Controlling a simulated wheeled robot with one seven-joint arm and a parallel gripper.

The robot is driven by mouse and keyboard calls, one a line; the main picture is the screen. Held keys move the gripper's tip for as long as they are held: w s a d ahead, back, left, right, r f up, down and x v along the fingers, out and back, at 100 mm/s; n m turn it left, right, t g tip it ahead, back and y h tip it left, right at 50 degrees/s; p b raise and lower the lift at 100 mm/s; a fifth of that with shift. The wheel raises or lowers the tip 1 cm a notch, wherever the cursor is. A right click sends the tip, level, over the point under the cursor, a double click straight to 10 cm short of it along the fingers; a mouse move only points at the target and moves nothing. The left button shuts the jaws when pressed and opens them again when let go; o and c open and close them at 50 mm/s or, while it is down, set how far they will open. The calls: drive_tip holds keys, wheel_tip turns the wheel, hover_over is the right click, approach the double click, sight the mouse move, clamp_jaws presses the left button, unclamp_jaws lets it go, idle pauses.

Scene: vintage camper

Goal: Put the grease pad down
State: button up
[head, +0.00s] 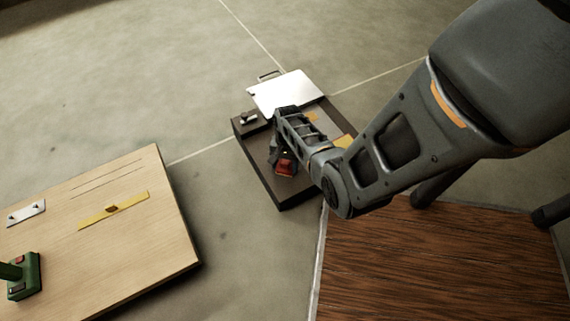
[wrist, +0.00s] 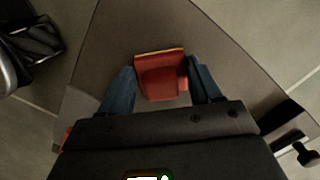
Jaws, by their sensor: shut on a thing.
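The grease pad (head: 285,167) is a small red block, seen below my gripper (head: 283,154) in the head view. In the wrist view the red pad (wrist: 160,76), with a thin yellowish edge, sits between the two bluish fingers of my gripper (wrist: 162,82). My gripper is shut on it. Both are over the dark brown tabletop (head: 257,160), towards its near part. I cannot tell whether the pad touches the top. My arm hides part of the tabletop's right side.
A white panel with a handle (head: 283,92) covers the far end of the dark top. A small metal fitting (head: 248,118) is at its left corner. A pale wooden board (head: 140,215) with a yellow strip lies left. A wood-grain surface (head: 430,260) is at lower right.

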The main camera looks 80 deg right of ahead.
drive_tip(key=o, duration=0.9)
drive_tip(key=shift+f, duration=0.1)
drive_tip(key=shift+o, duration=0.2)
wheel_tip(320, 180, up, 12)
drive_tip(key=d+p, duration=0.1)
drive_tip(key=p, duration=0.6)
drive_tip(key=s+a+n+t+h, duration=0.2)
drive_tip(key=a+n+h, duration=0.25)
drive_tip(key=a, duration=0.55)
drive_tip(key=s+a+r+n+t, duration=0.2)
drive_tip(key=a+r+n+t, duration=0.2)
drive_tip(key=a+r+n, duration=0.45)
drive_tip(key=s+a+r+n+t+y, duration=0.1)
drive_tip(key=s+a+r+n+t, duration=0.1)
drive_tip(key=r, duration=0.7)
drive_tip(key=s+a+r+n+t+y, duration=0.1)
drive_tip(key=s+a+r+n+t, duration=0.1)
drive_tip(key=a+r+t, duration=0.2)
drive_tip(key=s+a+r+n+t+y, duration=0.1)
drive_tip(key=s+a+r+n+t, duration=0.1)
drive_tip(key=a+r, duration=0.6)
wheel_tip(320, 180, up, 8)
drive_tip(key=shift+a+f+t, duration=0.1)
drive_tip(key=shift+a+t, duration=0.05)
drive_tip(key=shift+t, duration=0.25)
drive_tip(key=shift+s, duration=0.1)
